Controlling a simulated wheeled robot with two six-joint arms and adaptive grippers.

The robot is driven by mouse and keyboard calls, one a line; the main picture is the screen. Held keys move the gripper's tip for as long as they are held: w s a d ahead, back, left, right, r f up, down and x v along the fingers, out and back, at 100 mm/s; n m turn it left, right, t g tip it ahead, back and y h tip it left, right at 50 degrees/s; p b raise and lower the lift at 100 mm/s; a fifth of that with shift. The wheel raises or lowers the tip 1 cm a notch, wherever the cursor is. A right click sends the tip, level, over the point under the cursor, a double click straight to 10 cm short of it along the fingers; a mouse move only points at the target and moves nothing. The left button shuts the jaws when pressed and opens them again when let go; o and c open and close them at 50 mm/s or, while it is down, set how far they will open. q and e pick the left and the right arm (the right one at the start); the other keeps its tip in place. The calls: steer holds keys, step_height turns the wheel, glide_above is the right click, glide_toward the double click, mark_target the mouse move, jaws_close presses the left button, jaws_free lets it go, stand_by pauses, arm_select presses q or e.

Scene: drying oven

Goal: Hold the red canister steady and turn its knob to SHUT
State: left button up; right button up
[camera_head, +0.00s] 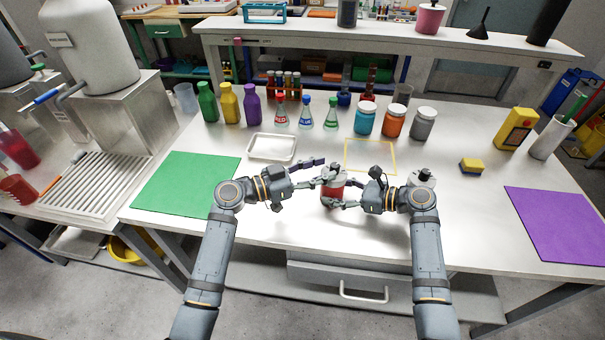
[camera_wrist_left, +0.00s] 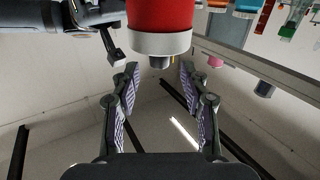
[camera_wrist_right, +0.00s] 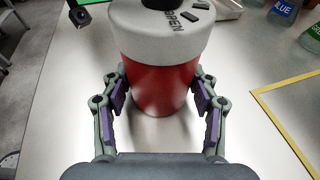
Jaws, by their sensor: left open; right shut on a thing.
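The red canister (camera_head: 334,201) stands upright near the front middle of the white table. The dark knob (camera_wrist_right: 160,4) on top is partly cut off in the right wrist view. My right gripper (camera_wrist_right: 160,98) is shut on the red body, one finger on each side. My left gripper (camera_head: 322,172) is open at lid height, left of the canister. In the left wrist view, which is upside down, the knob (camera_wrist_left: 160,62) lies beyond and between the open fingers (camera_wrist_left: 158,78), apart from them.
A yellow square outline (camera_head: 346,153) is on the table behind the canister. A metal tray (camera_head: 272,147) and green mat (camera_head: 187,185) lie left. Flasks and jars stand further back; a purple mat (camera_head: 560,224) lies right.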

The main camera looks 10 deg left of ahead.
mark_target(331, 168)
arm_select(q)
steer(key=v, duration=0.7)
steer(key=shift+a, duration=0.35)
steer(key=shift+s, duration=0.15)
steer(key=shift+m+g+h, duration=0.3)
steer(key=shift+m+g, duration=0.3)
steer(key=shift+m, duration=0.2)
steer(key=x, duration=1.2)
steer(key=shift+w+a+f, duration=0.1)
steer(key=shift+w+a, duration=0.05)
steer(key=shift+w, duration=0.15)
